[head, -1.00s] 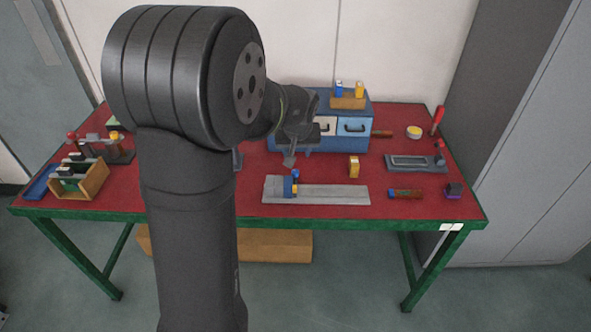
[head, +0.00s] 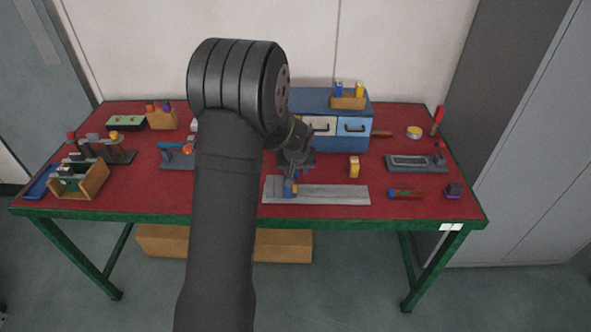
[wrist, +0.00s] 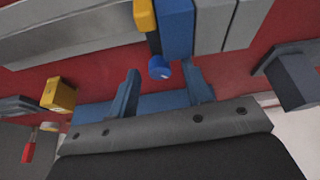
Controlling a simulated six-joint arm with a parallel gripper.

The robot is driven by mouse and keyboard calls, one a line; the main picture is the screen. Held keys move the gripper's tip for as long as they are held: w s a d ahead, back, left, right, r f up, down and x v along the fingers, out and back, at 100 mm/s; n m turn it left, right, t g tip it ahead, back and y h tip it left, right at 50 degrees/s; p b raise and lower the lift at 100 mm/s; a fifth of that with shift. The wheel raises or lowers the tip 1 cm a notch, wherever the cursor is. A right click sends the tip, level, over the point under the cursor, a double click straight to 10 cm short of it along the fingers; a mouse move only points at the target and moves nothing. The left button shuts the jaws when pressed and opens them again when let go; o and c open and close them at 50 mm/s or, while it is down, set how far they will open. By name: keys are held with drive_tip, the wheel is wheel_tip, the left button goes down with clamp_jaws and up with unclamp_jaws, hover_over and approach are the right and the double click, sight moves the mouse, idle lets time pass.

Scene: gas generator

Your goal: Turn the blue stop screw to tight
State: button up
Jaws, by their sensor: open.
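The blue stop screw's round knob (wrist: 160,67) shows in the wrist view, beside a blue stop block (wrist: 178,25) on a grey rail (head: 335,195). A yellow piece (wrist: 145,14) sits next to the block. My gripper (wrist: 161,69) is open, and its two fingertips appear one on each side of the knob in the wrist view. No contact with the knob shows. In the head view my gripper (head: 291,173) is low over the left part of the rail, and it hides much of the stop block and knob.
A yellow block (head: 354,167) stands right of my gripper; it also shows in the wrist view (wrist: 58,95). The blue drawer cabinet (head: 354,142) is close behind. A blue-grey fixture (head: 176,162) stands to the left. Red tabletop is bare around the yellow block.

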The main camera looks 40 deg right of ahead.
drive_tip(key=shift+c, duration=0.5)
clamp_jaws()
drive_tip(key=shift+m, duration=0.3)
drive_tip(key=m, duration=0.2)
drive_tip(key=m+g, duration=0.1)
drive_tip(key=shift+w+a+m+g+h, duration=0.15)
drive_tip(key=shift+m+g+h, duration=0.15)
drive_tip(key=shift+m+h, duration=0.1)
drive_tip(key=shift+w+m+g, duration=0.1)
drive_tip(key=shift+m+g, duration=0.4)
drive_tip(key=shift+m, duration=1)
drive_tip(key=shift+m+h, duration=0.3)
